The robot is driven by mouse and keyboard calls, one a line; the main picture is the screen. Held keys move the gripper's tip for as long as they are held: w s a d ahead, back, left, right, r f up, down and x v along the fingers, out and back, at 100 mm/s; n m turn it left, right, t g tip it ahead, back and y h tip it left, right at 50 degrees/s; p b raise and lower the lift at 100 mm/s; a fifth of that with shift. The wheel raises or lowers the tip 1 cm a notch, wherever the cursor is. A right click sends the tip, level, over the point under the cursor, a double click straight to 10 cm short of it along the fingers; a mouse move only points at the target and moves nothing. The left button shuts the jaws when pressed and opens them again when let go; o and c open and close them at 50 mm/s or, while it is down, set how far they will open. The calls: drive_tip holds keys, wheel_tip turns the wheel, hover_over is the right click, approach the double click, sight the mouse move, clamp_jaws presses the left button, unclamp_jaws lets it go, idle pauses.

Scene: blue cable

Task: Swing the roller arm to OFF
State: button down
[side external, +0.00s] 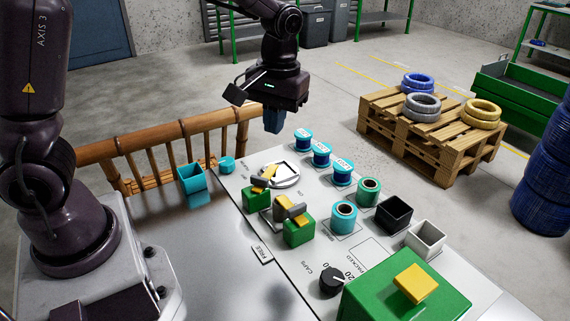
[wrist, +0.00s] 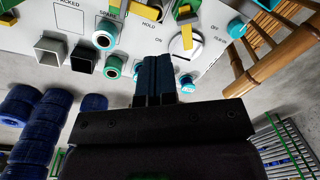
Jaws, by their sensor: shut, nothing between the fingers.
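A white round plate (side external: 288,178) with a yellow bar lies on the panel; it also shows in the wrist view (wrist: 178,46). The yellow bar (wrist: 187,36), which looks like the roller arm, lies across the plate between the ON and OFF labels. ON is on its left and OFF on its right in the wrist view. A grey block and green base partly crowd its near end in the side view. My gripper (side external: 273,122) is shut and empty, raised above the panel's far edge, apart from the plate. Its fingers (wrist: 158,62) show left of the plate in the wrist view.
Green blocks with yellow and grey tops (side external: 298,231) stand near the plate. Several blue spools (side external: 321,154) line the far edge. A black box (side external: 394,214), white box (side external: 427,239) and dark knob (side external: 331,281) are farther along. A bamboo rail (side external: 170,140) borders the left.

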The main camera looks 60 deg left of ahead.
sight(267, 183)
drive_tip(key=w+a+f+n+g+y, duration=0.2)
drive_tip(key=w+f+n, duration=0.7)
drive_tip(key=n, duration=0.9)
drive_tip(key=shift+w+a+n+y, duration=0.4)
drive_tip(key=shift+w+y, duration=0.1)
drive_tip(key=shift+w, duration=1.15)
drive_tip(key=shift+f, duration=0.1)
drive_tip(key=x, duration=0.9)
drive_tip(key=shift+s+f, duration=0.1)
drive_tip(key=shift+f, duration=0.15)
drive_tip(key=s+a, duration=0.1)
drive_tip(key=a, duration=0.1)
drive_tip(key=shift+s+a+f, duration=0.2)
drive_tip(key=shift+s+a, duration=0.15)
drive_tip(key=shift+s, duration=0.05)
drive_tip(key=shift+s+a, duration=0.3)
drive_tip(key=shift+a, duration=0.05)
